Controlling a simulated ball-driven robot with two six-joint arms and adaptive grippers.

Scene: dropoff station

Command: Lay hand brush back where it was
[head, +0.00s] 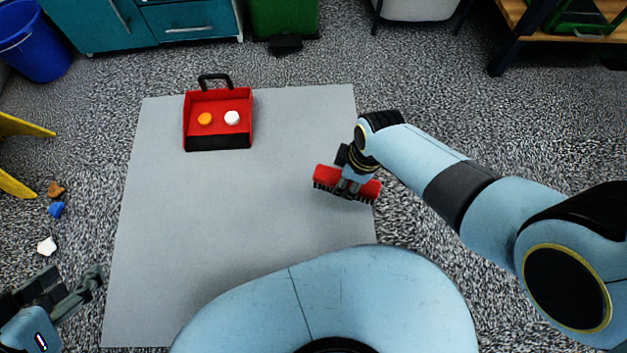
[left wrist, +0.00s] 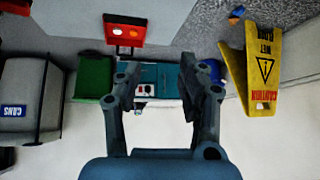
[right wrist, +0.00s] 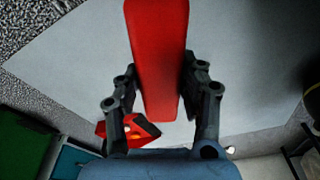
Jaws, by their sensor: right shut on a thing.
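The hand brush (head: 328,177) is red with dark bristles. It is over the right edge of the grey mat (head: 190,220) in the head view, and its red body (right wrist: 158,60) fills the space between the fingers in the right wrist view. My right gripper (head: 348,190) is shut on it; whether the bristles touch the mat I cannot tell. My left gripper (head: 95,285) is open and empty at the lower left, just off the mat; its parted fingers also show in the left wrist view (left wrist: 160,80).
A red dustpan (head: 218,136) with an orange and a white piece in it lies at the mat's back left. Small brown, blue and white scraps (head: 47,246) lie on the floor at left. A yellow wet-floor sign (left wrist: 262,65) stands at left. The mat's middle is clear.

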